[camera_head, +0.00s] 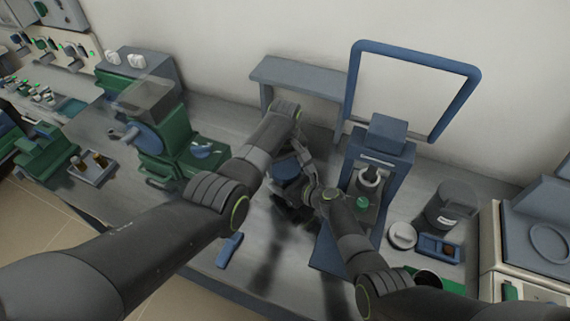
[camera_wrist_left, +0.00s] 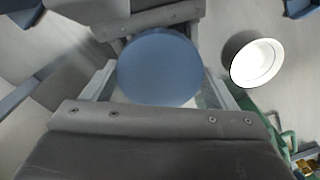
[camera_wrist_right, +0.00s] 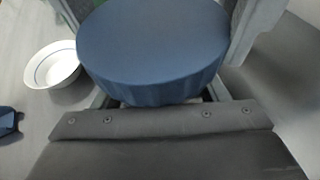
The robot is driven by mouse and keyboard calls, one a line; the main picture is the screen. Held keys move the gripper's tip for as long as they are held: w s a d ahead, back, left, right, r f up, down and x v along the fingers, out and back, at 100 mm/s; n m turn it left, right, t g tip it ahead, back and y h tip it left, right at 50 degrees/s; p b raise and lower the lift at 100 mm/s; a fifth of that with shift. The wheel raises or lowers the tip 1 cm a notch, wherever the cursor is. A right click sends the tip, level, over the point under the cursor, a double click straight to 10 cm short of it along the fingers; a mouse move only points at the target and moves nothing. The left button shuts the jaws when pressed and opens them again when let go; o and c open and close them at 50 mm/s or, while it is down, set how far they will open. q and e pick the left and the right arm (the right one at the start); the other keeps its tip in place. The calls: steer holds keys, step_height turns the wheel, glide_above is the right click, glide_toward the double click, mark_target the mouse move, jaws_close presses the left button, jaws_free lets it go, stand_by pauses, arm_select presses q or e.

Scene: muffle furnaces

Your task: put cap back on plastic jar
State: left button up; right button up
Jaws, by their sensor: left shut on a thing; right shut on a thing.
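The round blue cap (camera_head: 286,169) is between my two grippers, low over the bench in the middle of the head view. Its flat top faces up in the left wrist view (camera_wrist_left: 160,66), and its ridged side shows large in the right wrist view (camera_wrist_right: 155,45). My left gripper (camera_head: 292,180) appears shut on the cap, with a finger at each side. My right gripper (camera_head: 293,207) comes from the opposite side, lower, and appears shut on the plastic jar. The jar is almost wholly hidden beneath the cap and fingers; whether cap and jar touch cannot be told.
A white bowl (camera_wrist_left: 257,63) stands beside the grippers. A blue stand (camera_head: 383,150) is close to the right, with a white round lid (camera_head: 402,235) and dark container (camera_head: 452,205) beyond. A green machine (camera_head: 160,145) stands left. A small blue object (camera_head: 230,250) lies near the front edge.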

arm_select(q)
steer(key=m, duration=0.3)
steer(key=o, duration=1.1)
steer(key=shift+c, duration=0.2)
steer(key=shift+r, duration=2.2)
steer(key=n, duration=0.1)
steer(key=r+n, duration=0.1)
steer(key=shift+r+n, duration=0.3)
steer(key=shift+n, duration=0.1)
step_height(320, 180, up, 2)
steer(key=n, duration=0.4)
